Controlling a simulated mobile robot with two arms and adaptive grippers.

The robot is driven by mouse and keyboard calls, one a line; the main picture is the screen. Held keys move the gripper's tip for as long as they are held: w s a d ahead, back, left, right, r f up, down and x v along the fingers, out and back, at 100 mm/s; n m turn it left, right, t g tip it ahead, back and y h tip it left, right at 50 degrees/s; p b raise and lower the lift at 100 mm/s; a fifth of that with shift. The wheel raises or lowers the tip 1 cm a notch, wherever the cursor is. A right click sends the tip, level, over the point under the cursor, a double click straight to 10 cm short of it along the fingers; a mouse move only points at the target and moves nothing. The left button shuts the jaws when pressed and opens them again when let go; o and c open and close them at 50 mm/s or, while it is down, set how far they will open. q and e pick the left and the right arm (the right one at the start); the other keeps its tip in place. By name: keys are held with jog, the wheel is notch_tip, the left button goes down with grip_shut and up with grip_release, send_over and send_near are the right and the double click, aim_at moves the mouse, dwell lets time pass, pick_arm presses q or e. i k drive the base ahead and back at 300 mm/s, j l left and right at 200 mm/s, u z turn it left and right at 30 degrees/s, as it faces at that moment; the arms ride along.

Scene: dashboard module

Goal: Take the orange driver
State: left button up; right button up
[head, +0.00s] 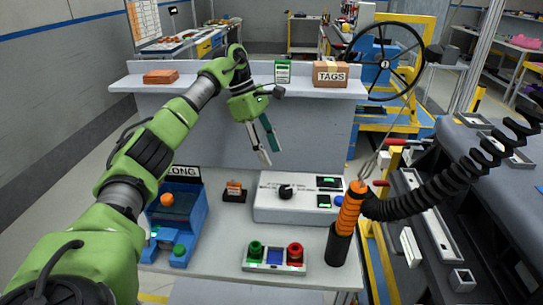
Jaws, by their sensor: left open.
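The orange driver (349,213) has a ribbed orange grip and a black lower body. It stands upright at the right side of the grey bench (215,262), at the end of a black coiled cord. Whether it hangs or touches the bench, I cannot tell. My left gripper (267,155) is open and empty, its fingers pointing down in front of the bench's back panel. It is above and to the left of the driver, clear of it. My right gripper is not in view.
A white control box (288,206) lies between gripper and driver. A button panel (273,259) sits at the front. A blue fixture (177,222) stands at left. The shelf (205,83) holds a TAGS box (330,74). The coiled cord (440,184) spans the right side.

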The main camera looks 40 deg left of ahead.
aim_at(348, 214)
jog(key=k+l, duration=0.8)
